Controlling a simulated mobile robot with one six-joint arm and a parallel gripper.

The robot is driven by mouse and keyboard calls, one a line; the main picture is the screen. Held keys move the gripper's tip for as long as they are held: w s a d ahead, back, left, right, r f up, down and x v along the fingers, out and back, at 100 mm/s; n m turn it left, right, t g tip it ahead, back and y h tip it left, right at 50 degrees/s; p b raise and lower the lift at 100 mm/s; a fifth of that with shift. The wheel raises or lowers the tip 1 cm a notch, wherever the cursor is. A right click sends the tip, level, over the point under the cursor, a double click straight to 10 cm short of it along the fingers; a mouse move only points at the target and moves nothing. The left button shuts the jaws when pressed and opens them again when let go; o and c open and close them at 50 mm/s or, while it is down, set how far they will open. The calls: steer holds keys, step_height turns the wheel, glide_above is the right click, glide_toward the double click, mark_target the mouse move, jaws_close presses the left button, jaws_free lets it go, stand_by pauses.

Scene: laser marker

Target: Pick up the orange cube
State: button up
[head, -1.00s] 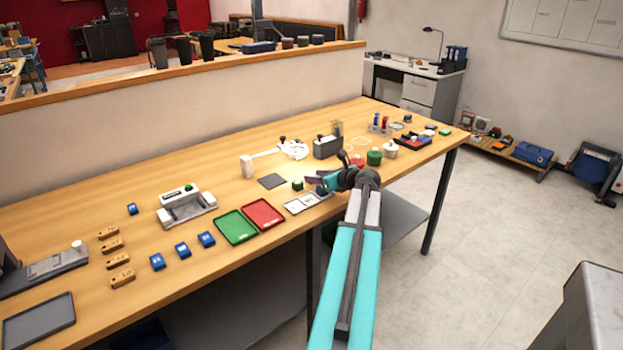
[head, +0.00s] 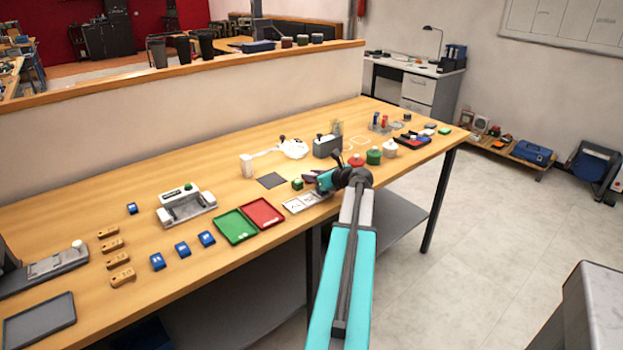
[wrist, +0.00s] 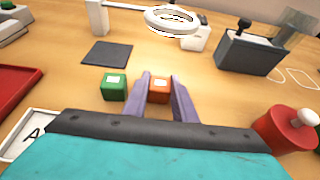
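The orange cube (wrist: 159,90), with a pale square on its top, sits on the wooden table (wrist: 215,88) in the wrist view. My gripper (wrist: 161,82) is open, with its two purple fingers either side of the cube's near part; I cannot tell if they touch it. A green cube (wrist: 114,86) stands just left of the left finger, and also shows in the head view (head: 297,184). In the head view my gripper (head: 308,177) is low over the table beside the green cube, and the orange cube is hidden or too small to tell.
A dark square pad (wrist: 107,52) lies behind the green cube. A red jar with a knob (wrist: 287,130) stands close at right. A white lettered card (wrist: 30,135) and a red tray (wrist: 15,88) lie at left. A dark grey block device (wrist: 249,53) stands at back right.

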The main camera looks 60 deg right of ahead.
steer(key=shift+r, duration=0.1)
steer(key=shift+c, duration=0.4)
steer(key=shift+r, duration=1.2)
steer(key=s+a, duration=0.1)
steer(key=s, duration=0.4)
steer(key=s+a+r+b, duration=0.1)
steer(key=s+a, duration=0.1)
steer(key=s, duration=0.3)
steer(key=s+a+r, duration=0.1)
steer(key=s, duration=0.4)
steer(key=shift+s+a+r+b, duration=0.15)
steer(key=shift+a+r+b, duration=0.05)
steer(key=shift+a+b, duration=0.15)
